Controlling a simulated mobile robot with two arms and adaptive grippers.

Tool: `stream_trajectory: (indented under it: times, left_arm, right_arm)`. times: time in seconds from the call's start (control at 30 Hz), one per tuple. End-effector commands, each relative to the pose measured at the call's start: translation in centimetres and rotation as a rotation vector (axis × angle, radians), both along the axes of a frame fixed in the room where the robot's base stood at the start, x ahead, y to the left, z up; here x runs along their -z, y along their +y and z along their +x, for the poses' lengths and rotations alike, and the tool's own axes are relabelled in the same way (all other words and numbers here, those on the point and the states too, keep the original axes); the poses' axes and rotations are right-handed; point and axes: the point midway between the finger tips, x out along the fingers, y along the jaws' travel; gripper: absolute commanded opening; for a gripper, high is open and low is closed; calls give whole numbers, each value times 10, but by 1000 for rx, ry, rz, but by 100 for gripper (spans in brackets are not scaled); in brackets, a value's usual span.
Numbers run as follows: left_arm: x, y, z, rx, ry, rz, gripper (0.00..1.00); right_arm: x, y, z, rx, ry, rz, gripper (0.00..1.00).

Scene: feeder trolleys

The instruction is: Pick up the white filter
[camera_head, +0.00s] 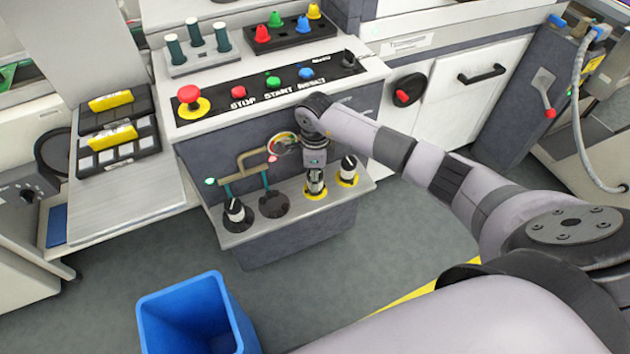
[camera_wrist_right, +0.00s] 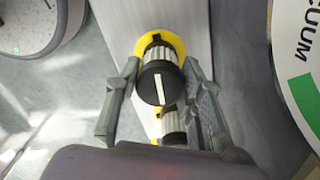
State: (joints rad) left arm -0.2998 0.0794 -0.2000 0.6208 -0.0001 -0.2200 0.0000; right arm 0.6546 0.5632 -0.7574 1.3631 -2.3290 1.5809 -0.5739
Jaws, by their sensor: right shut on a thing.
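My right gripper (camera_head: 315,160) reaches down over the front shelf of the machine and is shut on a white filter (camera_head: 316,186). In the right wrist view, the white ribbed filter (camera_wrist_right: 158,84) has a black cap with a white line. It stands upright over a yellow ring (camera_wrist_right: 172,42), between the fingers of the gripper (camera_wrist_right: 160,72). Another white filter (camera_head: 348,166) with a black top stands on a yellow ring to its right. A third white filter (camera_head: 235,211) stands at the left on a dark base. My left gripper is not in view.
A round gauge (camera_head: 284,144) and brass pipes (camera_head: 250,160) stand close left of my right gripper; the gauge face (camera_wrist_right: 305,60) is large in the wrist view. A dark empty-looking base (camera_head: 273,204) lies on the shelf. A blue bin (camera_head: 190,300) stands on the floor.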

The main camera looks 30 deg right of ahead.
Motion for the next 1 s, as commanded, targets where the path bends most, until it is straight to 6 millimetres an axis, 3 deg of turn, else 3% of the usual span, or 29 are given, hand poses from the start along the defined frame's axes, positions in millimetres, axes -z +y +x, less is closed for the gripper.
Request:
stream_trajectory:
  times: [0.27, 0.67, 0.87, 1.0]
  left_arm:
    - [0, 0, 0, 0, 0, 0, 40]
    - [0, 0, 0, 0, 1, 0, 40]
    - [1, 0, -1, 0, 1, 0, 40]
    - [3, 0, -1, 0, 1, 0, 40]
  right_arm:
    - [0, 0, 0, 0, -1, 0, 6]
    - [-10, 0, 1, 1, -4, 1, 6]
    - [-40, -1, 2, -1, -6, 0, 6]
    - [-74, -1, 2, -1, -7, -2, 6]
